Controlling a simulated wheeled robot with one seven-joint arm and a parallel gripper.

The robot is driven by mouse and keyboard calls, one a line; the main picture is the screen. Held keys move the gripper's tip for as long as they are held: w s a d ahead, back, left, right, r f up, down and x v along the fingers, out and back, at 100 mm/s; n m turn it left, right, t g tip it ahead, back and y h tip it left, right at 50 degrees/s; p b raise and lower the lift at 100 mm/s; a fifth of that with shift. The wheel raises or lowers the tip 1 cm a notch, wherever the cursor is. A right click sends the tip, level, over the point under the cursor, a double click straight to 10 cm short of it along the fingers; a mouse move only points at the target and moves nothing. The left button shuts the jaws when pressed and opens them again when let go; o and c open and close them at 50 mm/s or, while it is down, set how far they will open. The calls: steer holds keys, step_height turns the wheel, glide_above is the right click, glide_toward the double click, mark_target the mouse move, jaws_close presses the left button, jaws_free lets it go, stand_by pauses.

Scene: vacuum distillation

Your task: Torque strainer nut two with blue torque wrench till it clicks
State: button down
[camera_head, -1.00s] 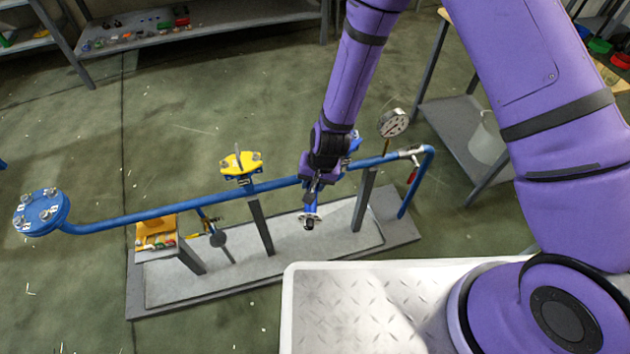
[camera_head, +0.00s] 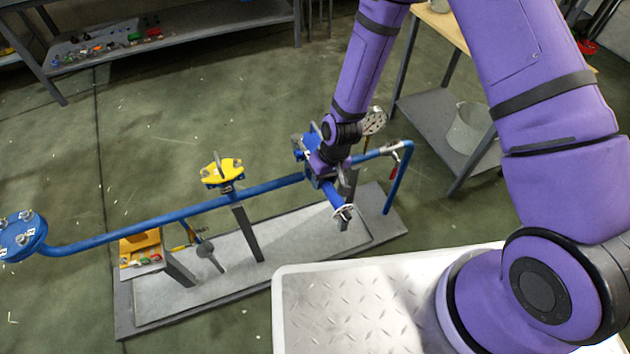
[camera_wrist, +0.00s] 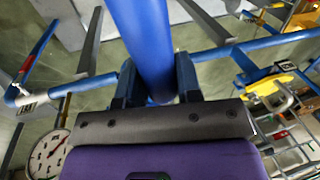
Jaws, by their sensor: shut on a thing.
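My gripper (camera_head: 328,182) is shut on the handle of the blue torque wrench (camera_head: 336,196), above the right part of the blue pipe. The wrench points down and slightly right, with its silver head (camera_head: 343,214) free of any nut. In the wrist view the blue handle (camera_wrist: 146,40) runs up between my two fingers (camera_wrist: 158,85). A round blue flange with several tagged silver nuts (camera_head: 20,235) is at the far left end of the pipe. Which nut is number two cannot be read.
The blue pipe (camera_head: 120,232) runs over a grey base plate (camera_head: 225,284). A yellow valve-like part (camera_head: 222,172), a pressure gauge (camera_head: 374,121) and an orange bin (camera_head: 141,244) are close by. A bench with a bucket (camera_head: 470,128) stands at right.

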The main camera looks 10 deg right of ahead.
steer(key=w+d+n+g+h, duration=0.1)
steer(key=w+d+n, duration=0.6)
steer(key=d, duration=0.1)
steer(key=shift+d+n, duration=0.25)
steer(key=shift+n, duration=0.05)
stand_by(0.4)
steer(key=shift+s, duration=0.1)
steer(key=shift+s+a+m, duration=0.95)
steer(key=shift+s+m, duration=0.15)
steer(key=shift+s, duration=0.05)
steer(key=shift+s+a+m, duration=0.3)
steer(key=shift+a, duration=0.05)
steer(key=shift+w+d, duration=0.25)
